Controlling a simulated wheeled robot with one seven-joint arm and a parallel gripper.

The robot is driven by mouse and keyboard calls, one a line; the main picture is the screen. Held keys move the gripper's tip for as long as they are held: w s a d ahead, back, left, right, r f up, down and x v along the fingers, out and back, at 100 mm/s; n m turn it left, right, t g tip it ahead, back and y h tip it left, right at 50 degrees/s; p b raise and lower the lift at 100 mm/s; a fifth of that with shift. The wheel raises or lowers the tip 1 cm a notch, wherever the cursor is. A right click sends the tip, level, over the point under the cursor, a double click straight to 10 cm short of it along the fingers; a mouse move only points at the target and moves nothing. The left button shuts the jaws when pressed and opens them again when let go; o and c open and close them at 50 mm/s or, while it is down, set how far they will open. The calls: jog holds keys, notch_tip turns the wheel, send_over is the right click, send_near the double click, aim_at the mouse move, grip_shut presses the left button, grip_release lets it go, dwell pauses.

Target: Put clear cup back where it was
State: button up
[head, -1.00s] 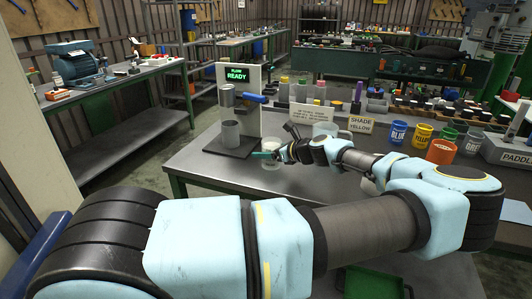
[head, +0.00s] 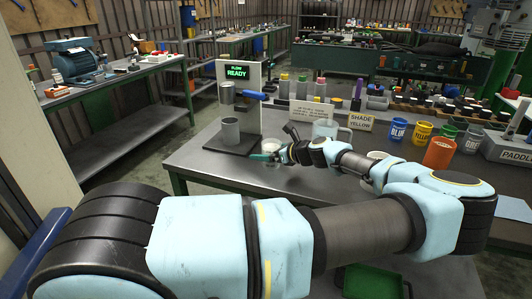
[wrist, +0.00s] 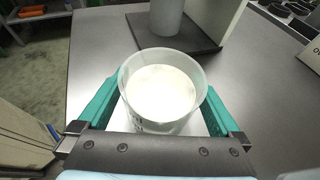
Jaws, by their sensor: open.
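The clear cup (wrist: 162,92) is a translucent, wide-mouthed cup with whitish contents, upright in the wrist view. In the head view the cup (head: 271,146) is near the table's front left edge, partly hidden by my gripper. My gripper (head: 264,157) is open, its teal fingers low and on either side of the cup; it also shows in the wrist view (wrist: 160,118). I cannot tell whether the fingers touch the cup. The cup's base is hidden.
A stand with a green READY display (head: 237,72) and a grey cylinder (head: 230,132) on a dark base is just behind the cup. A clear jug (head: 325,129) and a SHADE YELLOW sign (head: 361,121) stand right. Labelled cups, including a blue one (head: 397,131), are farther right.

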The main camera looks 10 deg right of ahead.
jog(key=b+v, duration=0.3)
jog(key=v, duration=0.7)
jog(key=shift+s+d+r, duration=0.2)
jog(key=shift+s, duration=0.1)
jog(key=shift+s+d+r, duration=0.3)
jog(key=shift+s, duration=0.15)
